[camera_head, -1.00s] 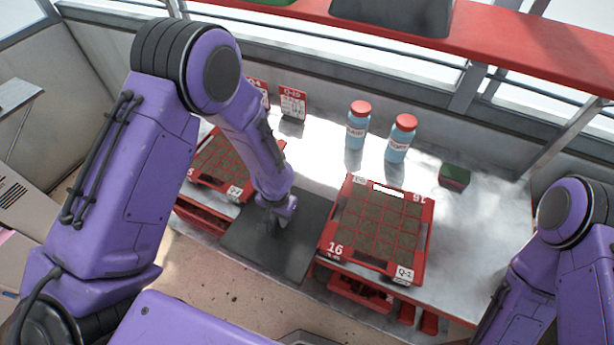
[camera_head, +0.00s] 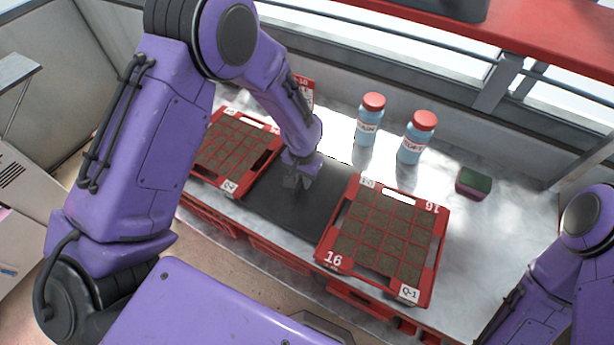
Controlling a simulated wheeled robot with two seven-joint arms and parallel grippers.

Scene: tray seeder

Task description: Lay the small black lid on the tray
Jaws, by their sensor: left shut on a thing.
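The flat black lid (camera_head: 286,209) is between the two red seed trays in the head view. My left gripper (camera_head: 296,185) is shut on it from above, near its middle, and hides part of it. The right tray (camera_head: 333,240), marked 16 and Q-1, has soil-filled cells and no lid on it. Its left edge overlaps the lid in the picture; I cannot tell whether they touch. The left tray (camera_head: 263,158) also shows uncovered soil cells, partly behind my left arm. My right gripper is out of view.
Two blue bottles with red caps, one (camera_head: 369,122) and another (camera_head: 416,140), stand behind the right tray. A green-topped block (camera_head: 473,184) lies to the right. A red shelf (camera_head: 560,55) runs above.

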